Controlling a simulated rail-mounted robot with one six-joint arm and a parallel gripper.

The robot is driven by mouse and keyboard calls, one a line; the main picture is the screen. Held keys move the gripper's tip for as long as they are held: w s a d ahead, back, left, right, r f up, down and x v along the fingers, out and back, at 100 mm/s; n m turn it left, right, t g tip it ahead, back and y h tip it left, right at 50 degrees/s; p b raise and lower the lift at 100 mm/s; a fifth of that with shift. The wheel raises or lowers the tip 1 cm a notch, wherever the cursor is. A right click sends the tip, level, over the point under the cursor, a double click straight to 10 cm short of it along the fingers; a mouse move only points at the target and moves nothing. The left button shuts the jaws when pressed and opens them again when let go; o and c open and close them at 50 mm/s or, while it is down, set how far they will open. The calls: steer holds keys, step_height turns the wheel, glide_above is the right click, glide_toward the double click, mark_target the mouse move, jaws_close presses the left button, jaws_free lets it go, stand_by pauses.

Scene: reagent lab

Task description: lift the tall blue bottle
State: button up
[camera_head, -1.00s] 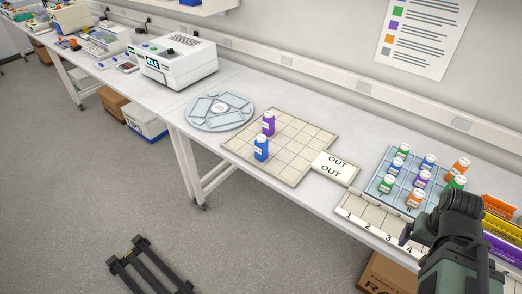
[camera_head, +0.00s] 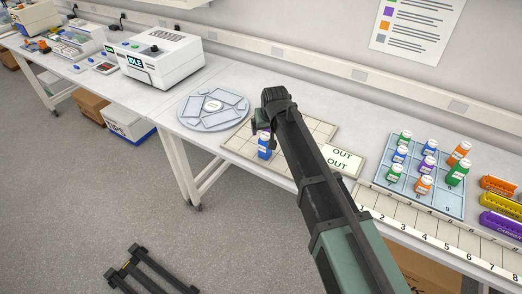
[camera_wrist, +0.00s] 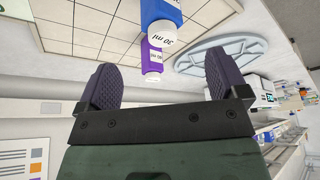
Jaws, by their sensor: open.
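The tall blue bottle (camera_head: 264,148) with a white cap stands upright on the beige grid board (camera_head: 240,146). In the head view my gripper (camera_head: 262,122) is just above and behind it. In the wrist view, which is upside down, the blue bottle (camera_wrist: 160,12) shows at the top edge, partly cut off, beyond the fingertips. My gripper (camera_wrist: 162,84) is open, with two dark ribbed fingers wide apart and nothing held. A purple bottle (camera_wrist: 151,66) shows between the fingers in the wrist view; my arm hides it in the head view.
A round grey-blue carousel (camera_head: 184,110) is left of the board, an OUT plate (camera_head: 343,160) right. A blue rack (camera_head: 450,207) holds several small bottles, one of them blue (camera_head: 400,153). Colored carriers (camera_head: 500,202) are at far right. A white machine (camera_head: 165,60) stands left.

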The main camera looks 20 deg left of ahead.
mark_target(266, 135)
steer(key=b+x, duration=0.3)
steer(key=x, duration=0.2)
steer(key=shift+f, duration=0.1)
steer(key=b+x, duration=0.5)
steer(key=shift+s+a+f, duration=0.15)
steer(key=shift+s, duration=0.05)
steer(key=shift+r, duration=0.25)
steer(key=c, duration=1)
steer(key=shift+r, duration=0.1)
